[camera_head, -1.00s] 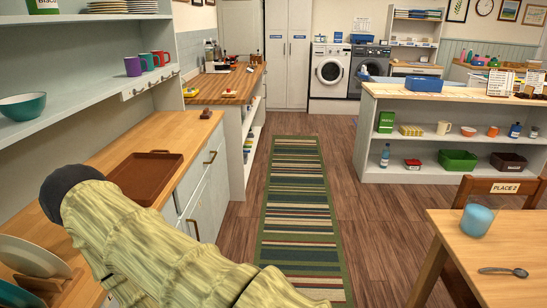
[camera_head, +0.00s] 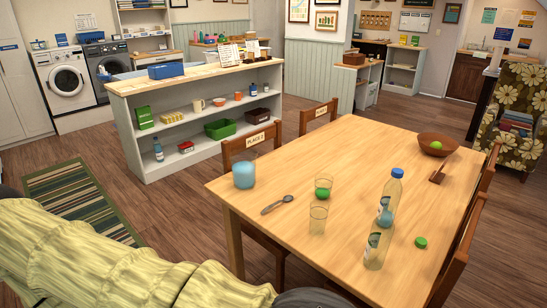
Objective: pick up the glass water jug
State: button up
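I cannot make out a clear glass water jug in this view. On the wooden table (camera_head: 290,170) stand a clear bottle with a blue cap (camera_head: 391,190) and, just in front of it, a clear open-topped bottle (camera_head: 377,248) with a label. A clear tumbler (camera_head: 318,221) stands left of them, and a glass with something green in it (camera_head: 323,189) stands behind that. My arm in its pale yellow-green sleeve crosses the lower left, in front of the table. My gripper is not in view.
A blue cup (camera_head: 243,175) and a spoon (camera_head: 278,204) are at the table's left side. A green cap (camera_head: 421,242) lies near the right edge. A wooden bowl (camera_head: 437,144) is at the far corner. Chairs flank the table; a shelf unit (camera_head: 200,90) stands behind.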

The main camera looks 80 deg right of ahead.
aim_at(241, 170)
jog(key=z, duration=0.05)
jog(key=i, duration=1.35)
jog(key=z, duration=1.65)
